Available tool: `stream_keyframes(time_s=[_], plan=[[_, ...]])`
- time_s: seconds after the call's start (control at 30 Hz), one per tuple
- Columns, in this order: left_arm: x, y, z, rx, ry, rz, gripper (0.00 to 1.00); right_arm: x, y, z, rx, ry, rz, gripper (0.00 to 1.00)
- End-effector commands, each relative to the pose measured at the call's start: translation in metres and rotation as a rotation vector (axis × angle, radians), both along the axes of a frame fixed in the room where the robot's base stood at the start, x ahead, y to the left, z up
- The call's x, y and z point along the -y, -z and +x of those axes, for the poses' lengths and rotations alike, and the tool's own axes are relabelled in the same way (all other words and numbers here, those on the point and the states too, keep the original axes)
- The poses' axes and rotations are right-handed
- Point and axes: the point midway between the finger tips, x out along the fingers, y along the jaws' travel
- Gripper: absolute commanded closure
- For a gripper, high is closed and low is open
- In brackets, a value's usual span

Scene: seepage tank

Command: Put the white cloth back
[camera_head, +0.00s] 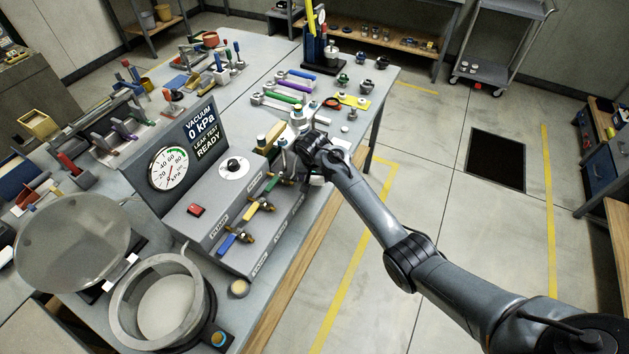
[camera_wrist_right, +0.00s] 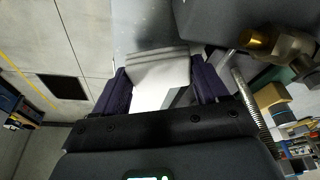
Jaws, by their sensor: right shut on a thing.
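My right gripper (camera_head: 302,170) is at the right end of the grey test console, above the table's right edge. In the right wrist view its two dark fingers stand either side of the white cloth (camera_wrist_right: 160,72), and the gripper is shut on it. The cloth looks folded into a layered pad with a flat lower part. In the head view the gripper and wrist hide most of the cloth. My left gripper is not in view.
The grey console (camera_head: 212,225) with gauge, red switch and valves stands beside the gripper. A brass fitting (camera_wrist_right: 260,38) is close on the right in the wrist view. A round chamber (camera_head: 158,300) with open lid is at front left. Wrenches (camera_head: 290,97) and small fittings lie beyond.

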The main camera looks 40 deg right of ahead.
Motion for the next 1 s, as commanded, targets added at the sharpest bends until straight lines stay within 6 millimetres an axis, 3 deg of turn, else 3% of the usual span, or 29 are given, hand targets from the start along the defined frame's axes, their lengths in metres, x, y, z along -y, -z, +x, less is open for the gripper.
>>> stream_keyframes(time_s=[0.2, 0.6, 0.63, 0.77, 1.0], plan=[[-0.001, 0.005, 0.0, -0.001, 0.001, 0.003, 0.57, 0.0, 0.025, -0.001, -0.001, 0.0, 0.0, 0.55], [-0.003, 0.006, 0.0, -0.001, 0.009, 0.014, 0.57, 0.0, 0.029, -0.001, -0.001, 0.0, 0.0, 0.55], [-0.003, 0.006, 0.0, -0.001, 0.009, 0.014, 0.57, 0.0, 0.028, -0.001, -0.001, 0.0, 0.0, 0.24], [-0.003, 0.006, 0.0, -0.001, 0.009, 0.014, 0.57, 0.0, 0.028, -0.001, -0.001, 0.0, 0.0, 0.04], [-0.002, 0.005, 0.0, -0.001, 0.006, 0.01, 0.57, 0.0, 0.028, -0.001, -0.001, 0.0, 0.001, 0.01]])
